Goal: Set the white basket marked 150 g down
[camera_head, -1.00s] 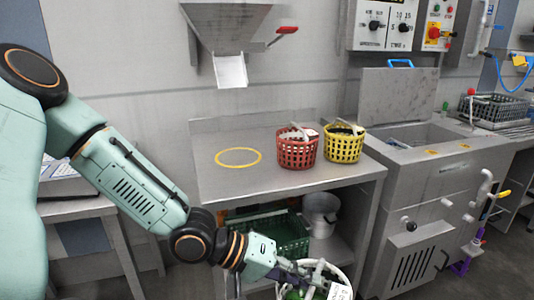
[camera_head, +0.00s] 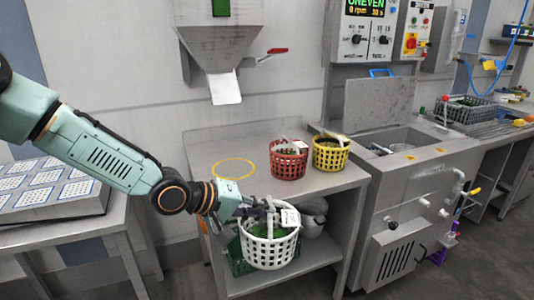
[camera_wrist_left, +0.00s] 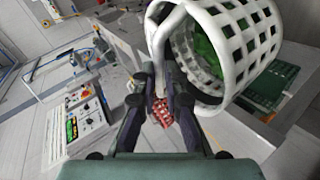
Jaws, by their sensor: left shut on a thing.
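The white basket (camera_head: 268,250) with green contents hangs in front of the steel table (camera_head: 222,195). A label tag (camera_head: 290,217) is on its rim; its print is too small to read. My left gripper (camera_head: 258,212) is shut on the basket's handle, also seen in the left wrist view (camera_wrist_left: 160,85), where the basket (camera_wrist_left: 235,45) fills the upper right. A yellow ring (camera_head: 234,168) is marked on the tabletop, with nothing inside it. My right gripper is not in view.
A red basket (camera_head: 289,160) and a yellow basket (camera_head: 330,154) stand at the tabletop's right side. A chute (camera_head: 224,88) hangs above the table. A green crate (camera_head: 236,262) and a pot (camera_head: 313,218) sit on the lower shelf.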

